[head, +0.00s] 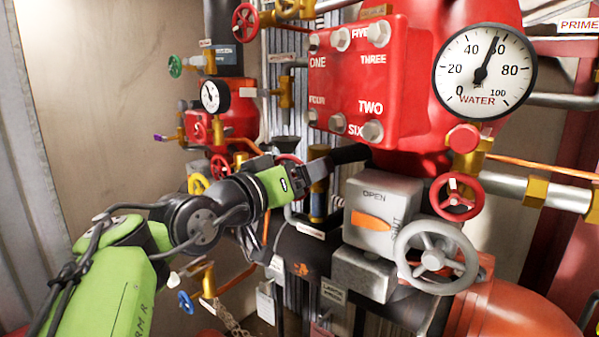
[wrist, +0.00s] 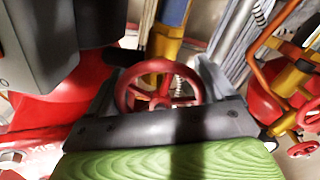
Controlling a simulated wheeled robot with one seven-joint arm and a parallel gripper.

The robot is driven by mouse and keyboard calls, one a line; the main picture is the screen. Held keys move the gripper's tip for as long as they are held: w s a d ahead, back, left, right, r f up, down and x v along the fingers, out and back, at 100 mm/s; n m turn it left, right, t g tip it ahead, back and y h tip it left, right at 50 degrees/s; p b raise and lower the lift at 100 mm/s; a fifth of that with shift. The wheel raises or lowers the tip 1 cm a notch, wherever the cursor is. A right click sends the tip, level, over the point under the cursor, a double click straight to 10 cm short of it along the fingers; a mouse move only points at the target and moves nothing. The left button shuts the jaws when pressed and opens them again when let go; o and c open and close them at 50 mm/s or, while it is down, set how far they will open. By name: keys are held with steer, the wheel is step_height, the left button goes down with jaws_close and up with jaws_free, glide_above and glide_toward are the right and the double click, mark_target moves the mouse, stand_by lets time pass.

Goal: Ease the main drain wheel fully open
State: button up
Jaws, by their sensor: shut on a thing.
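A red spoked handwheel (wrist: 132,80) sits between the two dark fingers of my gripper (wrist: 160,82) in the wrist view. The gripper is shut on this wheel, with a finger at each side of its rim. Behind the wheel is a brass valve body (wrist: 158,50) with a blue part. In the head view my gripper (head: 300,180) reaches in among the pipes below the big red valve body. Its fingers and most of the held wheel are hard to make out there. I cannot read a label naming this wheel.
A grey gearbox marked OPEN (head: 384,192) with a grey handwheel (head: 437,257) stands right of my gripper. The red cover plate (head: 365,80) is above it, and a WATER gauge (head: 484,72) is upper right. Another red wheel (head: 456,196) is nearby. Pipes crowd the space.

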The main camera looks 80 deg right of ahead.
steer(key=shift+f, duration=0.2)
steer(key=o, duration=0.9)
steer(key=b+v, duration=0.1)
steer(key=v, duration=1.4)
steer(key=shift+w+a+r, duration=0.1)
steer(key=shift+w+a, duration=0.05)
steer(key=shift+a, duration=0.15)
